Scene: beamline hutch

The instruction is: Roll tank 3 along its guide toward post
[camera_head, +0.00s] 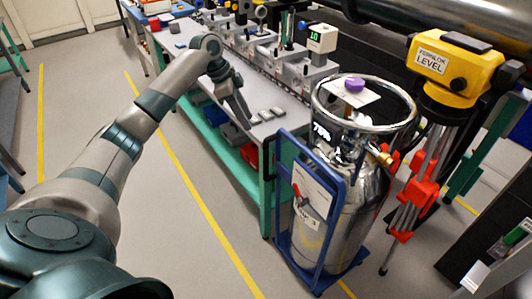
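A shiny silver tank (350,219) stands upright in a blue wheeled frame (334,228) on the floor, right of the middle. It has a ring-shaped top rail (407,116), a purple knob (354,84) and a white label plate (314,196) whose writing is too small to read surely. My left gripper (246,122) points down over the bench's front edge, left of the tank and clear of it. Its fingers look close together, and I cannot tell whether they are shut. My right gripper is out of view. I cannot make out a guide or post for certain.
The long bench (190,72) with green legs holds instruments and small grey blocks (266,115). A dark cabinet (475,235) is at far right.

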